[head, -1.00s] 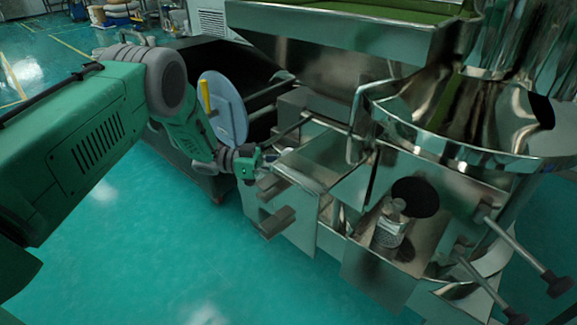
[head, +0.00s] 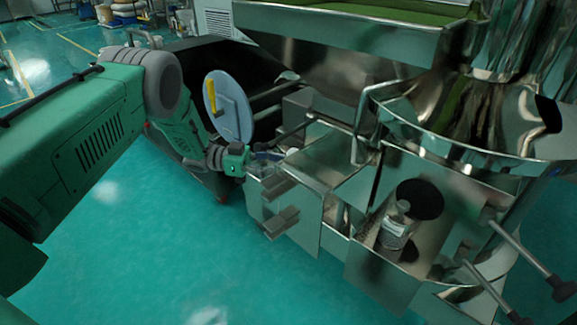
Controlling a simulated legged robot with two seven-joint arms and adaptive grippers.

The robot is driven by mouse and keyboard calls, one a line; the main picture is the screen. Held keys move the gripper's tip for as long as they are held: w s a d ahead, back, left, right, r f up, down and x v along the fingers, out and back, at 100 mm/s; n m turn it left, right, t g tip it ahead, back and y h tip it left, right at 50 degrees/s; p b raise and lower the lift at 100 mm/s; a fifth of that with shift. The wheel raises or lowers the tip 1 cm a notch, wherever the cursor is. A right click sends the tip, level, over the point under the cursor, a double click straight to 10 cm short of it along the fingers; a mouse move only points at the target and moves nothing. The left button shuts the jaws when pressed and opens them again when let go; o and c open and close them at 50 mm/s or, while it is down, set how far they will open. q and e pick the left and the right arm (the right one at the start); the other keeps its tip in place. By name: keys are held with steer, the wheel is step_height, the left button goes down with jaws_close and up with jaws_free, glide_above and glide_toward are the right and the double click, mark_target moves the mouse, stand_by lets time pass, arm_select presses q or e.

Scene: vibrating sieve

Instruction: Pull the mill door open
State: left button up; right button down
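The mill's metal box (head: 332,165) is in the middle of the head view, below the hopper. Its front panel, which looks like the mill door (head: 306,225), carries two blocky metal pieces (head: 282,222) on its left part. Whether the panel is ajar is hard to tell. My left gripper (head: 264,158) is at the upper left corner of the box, its fingers pointing right. The fingers are small and dark, so I cannot tell whether they are open or touch the metal. My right gripper is out of view.
A grey disc with a yellow handle (head: 211,97) stands just behind my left wrist. Rods with dark knobs (head: 561,287) stick out at the lower right. The green floor (head: 165,255) in front is clear.

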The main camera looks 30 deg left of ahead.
arm_select(q)
steer(key=v, duration=0.9)
steer(key=shift+f, duration=0.15)
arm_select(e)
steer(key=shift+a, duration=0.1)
arm_select(q)
steer(key=shift+w, duration=0.15)
steer(key=shift+a, duration=0.15)
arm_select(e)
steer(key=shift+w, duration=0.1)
arm_select(q)
steer(key=shift+a+f, duration=0.1)
steer(key=shift+a, duration=0.05)
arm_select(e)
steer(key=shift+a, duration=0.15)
